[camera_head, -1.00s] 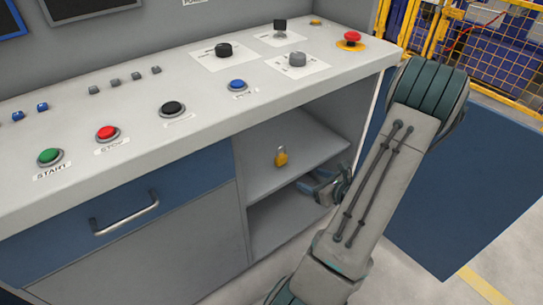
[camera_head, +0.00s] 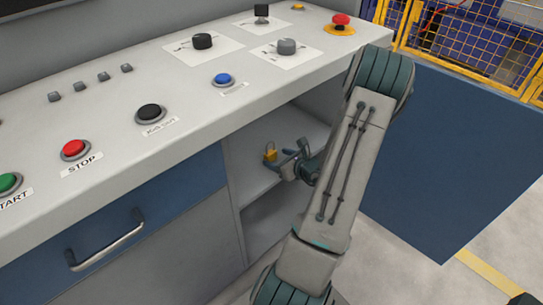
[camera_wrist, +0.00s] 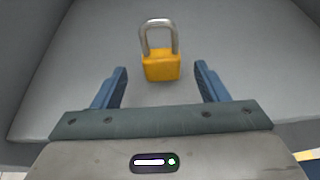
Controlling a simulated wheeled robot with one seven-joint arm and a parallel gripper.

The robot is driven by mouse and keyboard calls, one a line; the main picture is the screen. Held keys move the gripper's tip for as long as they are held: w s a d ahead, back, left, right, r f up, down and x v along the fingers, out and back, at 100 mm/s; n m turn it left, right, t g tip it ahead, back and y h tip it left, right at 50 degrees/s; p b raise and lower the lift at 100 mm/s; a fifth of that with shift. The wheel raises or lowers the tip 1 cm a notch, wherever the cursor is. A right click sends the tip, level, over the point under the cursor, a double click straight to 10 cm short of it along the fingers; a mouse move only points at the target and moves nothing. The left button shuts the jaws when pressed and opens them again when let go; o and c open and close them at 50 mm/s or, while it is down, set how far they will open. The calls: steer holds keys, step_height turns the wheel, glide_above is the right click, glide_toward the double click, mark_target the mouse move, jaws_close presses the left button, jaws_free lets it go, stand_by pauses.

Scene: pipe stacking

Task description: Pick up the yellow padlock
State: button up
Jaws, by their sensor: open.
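The yellow padlock (camera_head: 270,152) with a grey shackle stands upright on the upper shelf of the open compartment under the console. In the wrist view the padlock (camera_wrist: 161,65) is centred just beyond the fingertips, shackle up. My gripper (camera_wrist: 162,72) is open, with one blue finger at each side and nothing between them. In the head view my gripper (camera_head: 292,158) reaches into the compartment from the right, close beside the padlock. Whether a finger touches it cannot be told from the head view.
The shelf (camera_head: 255,178) is otherwise bare, with compartment walls close around it. The console top (camera_head: 190,105) overhangs above, carrying buttons, knobs and a red emergency stop (camera_head: 341,19). A drawer handle (camera_head: 105,242) sticks out at left.

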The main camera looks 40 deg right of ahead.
mark_target(273, 156)
steer(key=b+x, duration=0.1)
steer(key=x, duration=0.4)
steer(key=shift+d+b, duration=0.1)
steer(key=shift+b, duration=0.3)
steer(key=c, duration=1.1)
